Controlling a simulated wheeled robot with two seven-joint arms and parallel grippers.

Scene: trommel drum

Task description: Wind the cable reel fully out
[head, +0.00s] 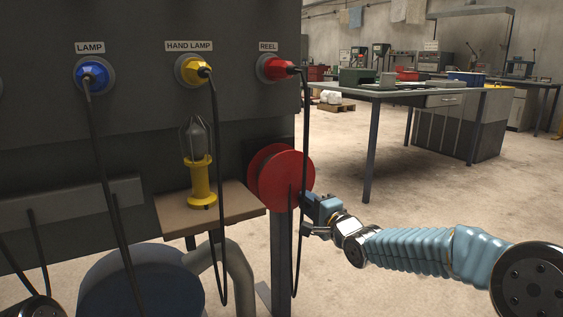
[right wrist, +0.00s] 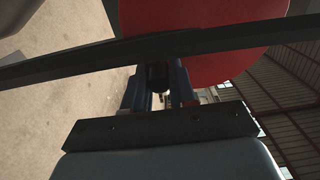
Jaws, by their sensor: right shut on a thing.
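The red cable reel (head: 282,178) stands upright on a grey post beside the dark panel. It also fills the top of the right wrist view (right wrist: 205,18). My right gripper (head: 308,207) is at the reel's lower right edge. In the right wrist view its fingers (right wrist: 158,88) are shut on a dark, rounded knob (right wrist: 157,74) in front of the reel. The black reel cable (head: 304,125) hangs from the red plug (head: 277,68) under the REEL label, passes across the reel's right side and loops near the floor. My left gripper is not in view.
A yellow hand lamp (head: 201,180) stands on a small brown shelf (head: 229,203) left of the reel. Blue (head: 92,76) and yellow (head: 194,70) plugs have hanging cables. A blue drum (head: 140,285) is below. Open floor lies right, with a workbench (head: 395,94) behind.

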